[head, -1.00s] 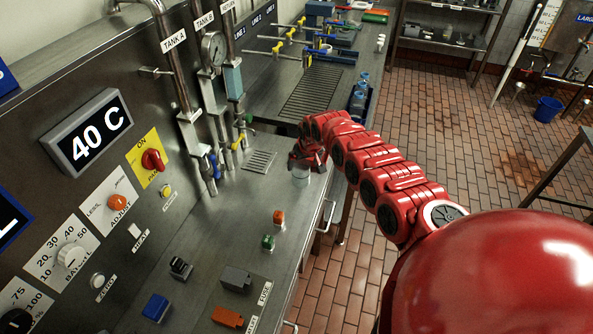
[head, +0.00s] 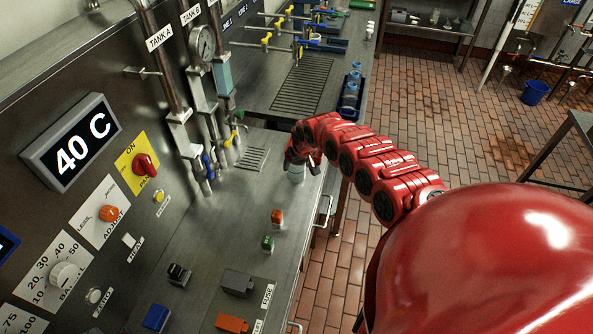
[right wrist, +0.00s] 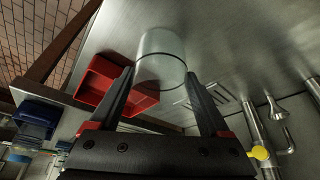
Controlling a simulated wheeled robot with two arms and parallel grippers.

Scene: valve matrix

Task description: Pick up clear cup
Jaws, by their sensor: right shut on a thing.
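The clear cup (head: 296,174) is at the steel counter, low under my right gripper (head: 299,162) in the head view. It looks upright there, and I cannot tell whether its base touches the counter. In the right wrist view the clear cup (right wrist: 161,58) is between the two dark fingers of my right gripper (right wrist: 160,76), which is shut on it. The fingers lie on opposite sides of its round wall. My left gripper is in neither view.
Orange (head: 277,217) and green (head: 267,243) buttons stand nearer on the counter. A control panel with a 40 C display (head: 73,150) and pipes rises on the left. A slotted drain (head: 250,158) lies left of the cup. A red box-like thing (right wrist: 104,84) shows in the wrist view.

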